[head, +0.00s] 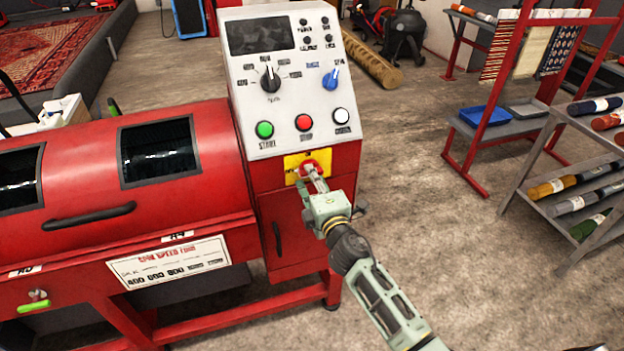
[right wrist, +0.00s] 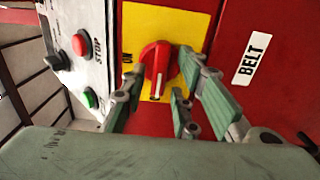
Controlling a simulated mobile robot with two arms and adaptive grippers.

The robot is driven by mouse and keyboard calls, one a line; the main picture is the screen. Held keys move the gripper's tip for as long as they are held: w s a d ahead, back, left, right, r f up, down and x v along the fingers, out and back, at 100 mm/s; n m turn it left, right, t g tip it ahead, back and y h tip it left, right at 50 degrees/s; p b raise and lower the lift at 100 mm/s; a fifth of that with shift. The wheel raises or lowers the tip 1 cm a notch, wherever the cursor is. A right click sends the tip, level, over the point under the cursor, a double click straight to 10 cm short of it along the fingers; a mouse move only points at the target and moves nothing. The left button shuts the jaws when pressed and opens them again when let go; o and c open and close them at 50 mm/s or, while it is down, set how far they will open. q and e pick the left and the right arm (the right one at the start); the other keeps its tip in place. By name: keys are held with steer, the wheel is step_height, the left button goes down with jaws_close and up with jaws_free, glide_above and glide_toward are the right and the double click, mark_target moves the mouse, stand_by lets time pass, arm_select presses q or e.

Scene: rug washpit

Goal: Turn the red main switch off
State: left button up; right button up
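The red main switch (head: 315,164) is a rotary knob on a yellow plate (head: 292,162), low on the machine's control panel. In the right wrist view the knob (right wrist: 157,66) has a white mark at its lower end, and an "ON" label stands left of it. My right gripper (head: 313,180) is at the switch. In the right wrist view its green-padded fingers (right wrist: 160,85) are spread, one on each side of the knob. Whether they touch it is unclear. In the head view the fingers partly cover the switch and plate. My left gripper is not in view.
Above the switch are green START (head: 264,129), red STOP (head: 304,122) and white (head: 341,116) buttons, with two selector knobs higher up. The red drum machine (head: 210,150) fills the left. Racks with rolls (head: 575,200) stand at the right. The floor between is clear.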

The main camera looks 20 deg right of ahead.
steer(key=shift+s, duration=0.1)
steer(key=s, duration=1.2)
steer(key=shift+d, duration=0.25)
steer(key=shift+w, duration=0.1)
steer(key=s+d+f+m+g, duration=0.1)
steer(key=s+f+m+g, duration=0.3)
steer(key=f, duration=0.8)
steer(key=s+f+m+g+p, duration=0.15)
steer(key=s+f, duration=0.35)
steer(key=f, duration=0.6)
steer(key=s+d+f+m+g+b, duration=0.1)
steer(key=s+f+m+g, duration=0.3)
steer(key=f, duration=0.8)
steer(key=s+f+m+g, duration=0.2)
steer(key=s+f, duration=0.4)
steer(key=s, duration=0.5)
steer(key=s+d+f+m+g+p, duration=0.1)
steer(key=s+f, duration=0.5)
steer(key=s, duration=0.6)
steer(key=s+f+m+g, duration=0.3)
steer(key=s+f, duration=0.3)
steer(key=s, duration=0.6)
steer(key=shift+s+d+m+g+h, duration=0.2)
steer(key=shift+d+m+g+h, duration=0.15)
steer(key=shift+g, duration=0.4)
